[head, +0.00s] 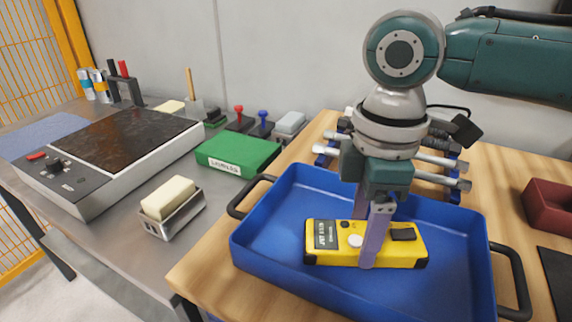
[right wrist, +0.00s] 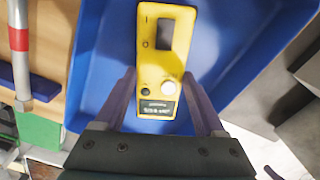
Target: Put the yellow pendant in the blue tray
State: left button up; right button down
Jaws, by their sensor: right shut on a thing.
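The yellow pendant (head: 330,258), a flat box with a dark label and dark end caps, is within the walls of the blue tray (head: 262,270). My right gripper (head: 366,246) reaches down from above, with its lilac fingers on the near and far sides of the pendant, shut on it. In the right wrist view the pendant (right wrist: 159,72) lies between the two fingers (right wrist: 160,85), with the blue tray (right wrist: 228,50) around it. I cannot tell whether the pendant touches the tray floor. My left gripper is not in view.
The tray has black handles and stands on a wooden top. A green box (head: 238,152), a cream block in a metal holder (head: 180,215) and a hot plate (head: 110,155) are at left. Metal-shafted tools (head: 440,160) lie behind the tray. A dark red bin (head: 550,207) is at right.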

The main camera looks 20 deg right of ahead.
aim_at(361, 236)
grip_release()
jog(key=shift+f, duration=0.1)
notch_tip(361, 236, up, 12)
jog(key=p, duration=0.2)
jog(key=shift+r, duration=0.2)
jog(key=shift+a+p, duration=0.1)
jog(key=shift+p, duration=0.2)
